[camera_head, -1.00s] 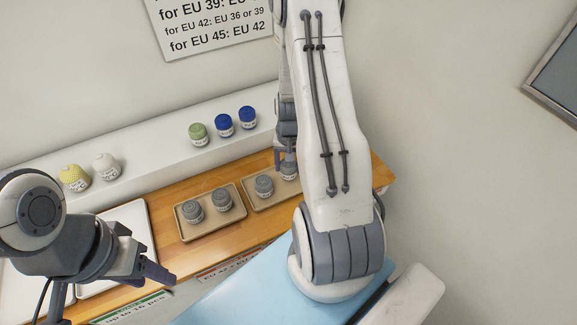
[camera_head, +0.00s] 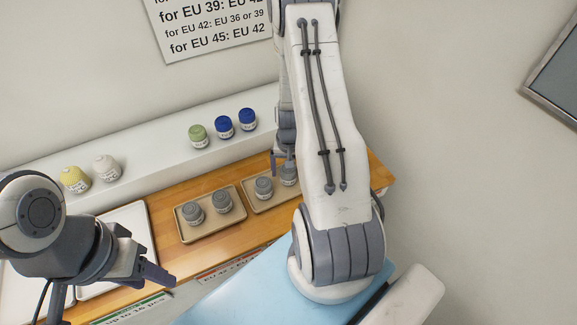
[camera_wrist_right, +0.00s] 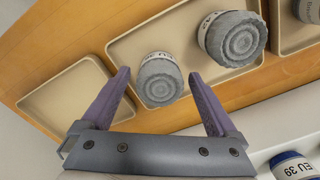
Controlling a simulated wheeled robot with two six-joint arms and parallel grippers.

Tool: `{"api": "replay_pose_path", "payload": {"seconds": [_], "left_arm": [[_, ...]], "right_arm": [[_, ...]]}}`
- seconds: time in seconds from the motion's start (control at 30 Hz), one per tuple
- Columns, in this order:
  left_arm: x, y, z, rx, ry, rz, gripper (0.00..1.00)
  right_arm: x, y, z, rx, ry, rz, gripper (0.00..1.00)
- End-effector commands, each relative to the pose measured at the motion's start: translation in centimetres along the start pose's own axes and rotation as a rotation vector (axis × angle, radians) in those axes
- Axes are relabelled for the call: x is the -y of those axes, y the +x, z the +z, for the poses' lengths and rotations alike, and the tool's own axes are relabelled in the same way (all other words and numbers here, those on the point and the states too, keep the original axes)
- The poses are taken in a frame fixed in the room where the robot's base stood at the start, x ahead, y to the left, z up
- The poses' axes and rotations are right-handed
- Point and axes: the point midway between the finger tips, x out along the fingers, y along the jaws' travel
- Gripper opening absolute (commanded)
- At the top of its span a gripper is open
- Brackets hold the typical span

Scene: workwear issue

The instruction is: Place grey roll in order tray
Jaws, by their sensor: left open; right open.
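Several grey rolls with white label bands stand in two tan trays. In the head view, one tray (camera_head: 182,232) holds two rolls (camera_head: 193,213). The tray to its right (camera_head: 255,207) holds one clear grey roll (camera_head: 264,187) and another (camera_head: 289,174) partly behind my right arm. My right gripper (camera_head: 283,163) is open by that second roll. In the right wrist view, this roll (camera_wrist_right: 160,80) shows between the open fingertips (camera_wrist_right: 160,75), not gripped. An empty tan tray (camera_wrist_right: 65,105) shows there at left, hidden in the head view. My left gripper (camera_head: 158,272) is open and empty at lower left.
Green (camera_head: 198,135) and blue rolls (camera_head: 223,126), a yellow (camera_head: 75,179) and a white item (camera_head: 106,167) stand on the white ledge behind. A white tray (camera_head: 130,222) lies at left. The second roll (camera_wrist_right: 232,38) stands close beside the right gripper.

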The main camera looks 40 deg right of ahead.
Motion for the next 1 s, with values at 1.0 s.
{"api": "replay_pose_path", "payload": {"seconds": [1.0], "left_arm": [[0.1, 2.0, 0.1, 0.0, 0.001, 0.0, 0.5]], "right_arm": [[0.0, -12.3, 0.0, 0.001, 0.0, 0.0, 0.94]]}}
